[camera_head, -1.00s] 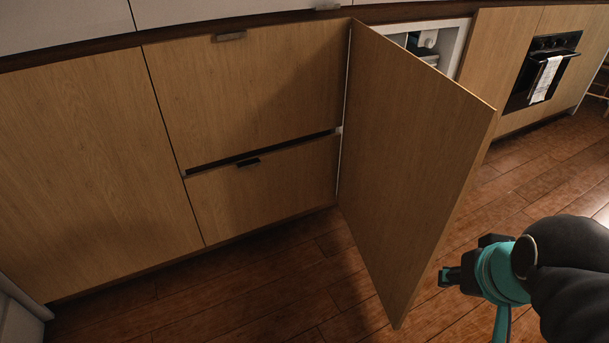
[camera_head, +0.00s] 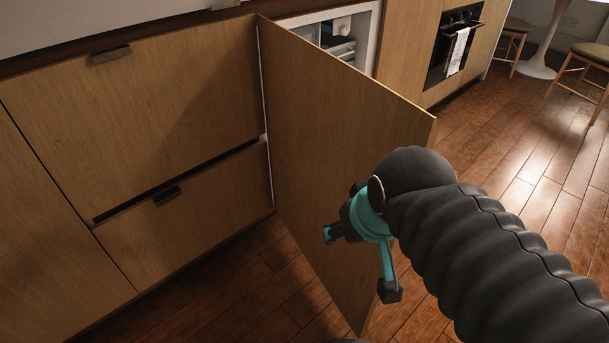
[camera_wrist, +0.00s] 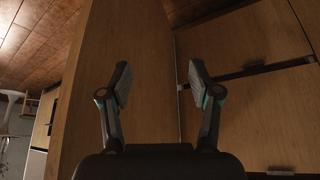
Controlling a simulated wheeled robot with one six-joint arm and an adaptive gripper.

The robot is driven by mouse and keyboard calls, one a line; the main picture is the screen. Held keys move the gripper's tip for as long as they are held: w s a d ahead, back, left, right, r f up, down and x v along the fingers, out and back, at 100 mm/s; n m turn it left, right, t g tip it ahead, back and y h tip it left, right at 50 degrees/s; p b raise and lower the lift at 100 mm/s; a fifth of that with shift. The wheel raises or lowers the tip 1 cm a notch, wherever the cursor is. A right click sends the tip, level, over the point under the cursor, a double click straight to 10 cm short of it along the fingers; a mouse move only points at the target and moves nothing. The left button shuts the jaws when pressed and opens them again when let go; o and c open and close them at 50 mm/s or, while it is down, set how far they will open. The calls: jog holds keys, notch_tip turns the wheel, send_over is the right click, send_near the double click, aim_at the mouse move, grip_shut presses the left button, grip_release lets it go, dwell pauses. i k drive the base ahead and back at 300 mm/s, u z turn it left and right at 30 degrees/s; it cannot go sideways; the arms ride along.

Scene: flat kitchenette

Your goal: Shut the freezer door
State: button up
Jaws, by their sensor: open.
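The freezer door (camera_head: 325,120) is a tall wooden panel. It stands open, swung well out from its hinge beside the drawers. The white compartment (camera_head: 372,40) behind it shows over its top edge, with some items inside; the door hides the rest. My gripper (camera_head: 358,262) is open and empty, in front of the door's outer face, towards its free lower edge. I cannot tell whether it touches the panel. In the wrist view both fingers (camera_wrist: 160,80) are spread apart, with the door (camera_wrist: 130,30) filling the middle behind them.
Wooden drawer fronts (camera_head: 130,100) with small handles lie left of the hinge. An oven (camera_head: 452,45) with a towel (camera_head: 457,50) is further right. Stools (camera_head: 590,55) and a white table (camera_head: 540,60) stand at the far right. The wooden floor (camera_head: 490,170) right of the door is clear.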

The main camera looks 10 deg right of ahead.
aim_at(329, 123)
jog(key=k, duration=0.5)
jog(key=z, duration=2.9)
jog(key=k, duration=0.5)
jog(key=u, duration=2.65)
